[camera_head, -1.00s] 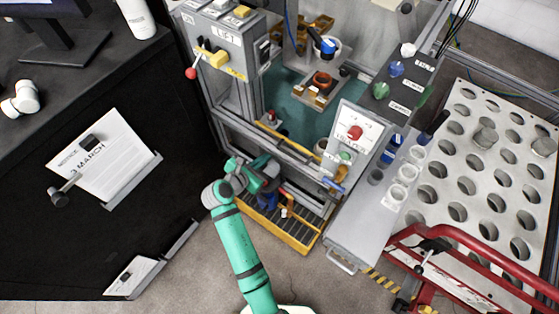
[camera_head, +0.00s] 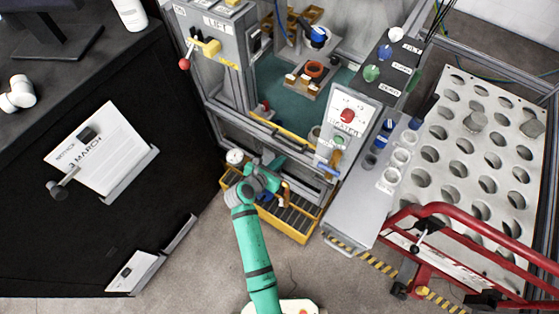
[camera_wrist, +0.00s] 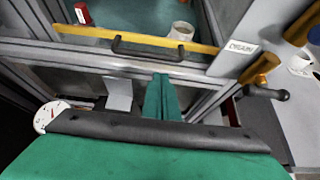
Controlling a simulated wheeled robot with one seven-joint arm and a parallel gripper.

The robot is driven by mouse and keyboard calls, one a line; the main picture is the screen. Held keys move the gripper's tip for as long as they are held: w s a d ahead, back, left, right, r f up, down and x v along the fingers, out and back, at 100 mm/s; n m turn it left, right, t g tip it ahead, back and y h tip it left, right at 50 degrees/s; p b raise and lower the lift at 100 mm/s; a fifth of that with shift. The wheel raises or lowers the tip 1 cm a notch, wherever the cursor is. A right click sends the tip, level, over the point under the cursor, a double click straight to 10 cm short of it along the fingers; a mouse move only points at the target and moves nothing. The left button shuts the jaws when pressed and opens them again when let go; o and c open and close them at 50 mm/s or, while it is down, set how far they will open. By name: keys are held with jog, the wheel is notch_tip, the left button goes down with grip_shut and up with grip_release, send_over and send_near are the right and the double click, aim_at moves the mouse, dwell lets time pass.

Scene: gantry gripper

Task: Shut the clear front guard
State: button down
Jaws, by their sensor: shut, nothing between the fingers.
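The clear front guard is hard to make out, and I cannot tell where its pane lies. A yellow strip (camera_wrist: 140,38) with a black bar handle (camera_wrist: 150,46) runs along the front opening of the gantry cell; the strip also shows in the head view (camera_head: 290,132). My gripper (camera_wrist: 162,97) is shut and empty, its green fingers pointing at the grey frame rail just below the handle, apart from the handle. In the head view my gripper (camera_head: 277,165) is low in front of the opening, partly hidden by my wrist.
A control box with a red button (camera_head: 347,115) stands right of the opening, with a dark-ended lever (camera_wrist: 265,92) below it. The lift post (camera_head: 213,45) stands left. A yellow tray (camera_head: 297,232) lies below. A round gauge (camera_wrist: 48,117) is at lower left. A red rail (camera_head: 460,225) is at right.

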jog(key=x, duration=0.7)
jog(key=shift+w+d+f, duration=0.1)
jog(key=shift+w, duration=0.1)
